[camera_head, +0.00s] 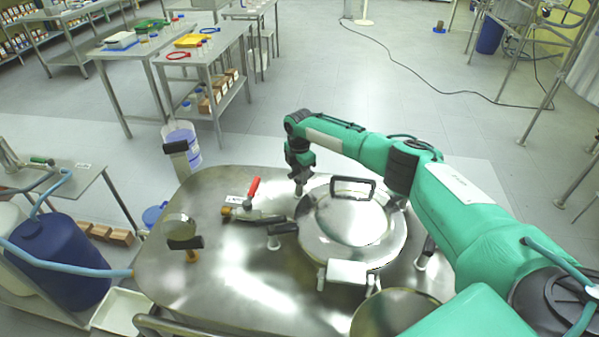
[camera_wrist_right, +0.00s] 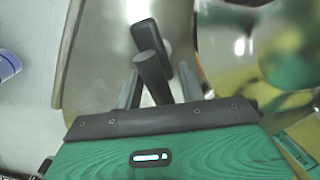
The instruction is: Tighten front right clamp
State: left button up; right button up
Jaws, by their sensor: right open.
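My right gripper (camera_head: 299,187) points down at the far left rim of the round steel lid (camera_head: 358,222) in the head view. In the right wrist view, its fingers (camera_wrist_right: 160,86) are apart, with a black clamp handle (camera_wrist_right: 153,76) between them. I see no firm contact. A second black part (camera_wrist_right: 147,36) lies just beyond. One black-handled clamp (camera_head: 283,229) shows at the lid's left and another (camera_head: 429,246) at its right. The clamp at the gripper is mostly hidden in the head view, and I cannot tell which position it has. My left gripper is not in view.
A black lid handle (camera_head: 353,187) stands up beside my right arm. Side tables (camera_head: 200,50) stand at the back left. The floor behind is mostly clear.

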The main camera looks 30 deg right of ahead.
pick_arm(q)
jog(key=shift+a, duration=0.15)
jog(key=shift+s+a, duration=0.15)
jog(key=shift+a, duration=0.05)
pick_arm(e)
jog(key=c, duration=0.8)
jog(key=shift+o, duration=0.2)
jog(key=shift+m, duration=0.3)
jog(key=m+p, duration=0.1)
jog(key=m, duration=0.2)
jog(key=shift+r+m, duration=0.1)
jog(key=shift+m, duration=0.3)
jog(key=shift+c, duration=0.2)
jog(key=m+p, duration=0.1)
jog(key=m, duration=0.3)
jog(key=shift+a+m+p, duration=0.1)
jog(key=shift+m+p, duration=0.2)
jog(key=shift+p, duration=0.1)
jog(key=m+p, duration=0.2)
jog(key=m, duration=0.3)
jog(key=shift+r, duration=0.1)
pick_arm(q)
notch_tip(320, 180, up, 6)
jog(key=p, duration=0.1)
pick_arm(e)
jog(key=shift+o, duration=0.4)
jog(key=shift+m, duration=1.9)
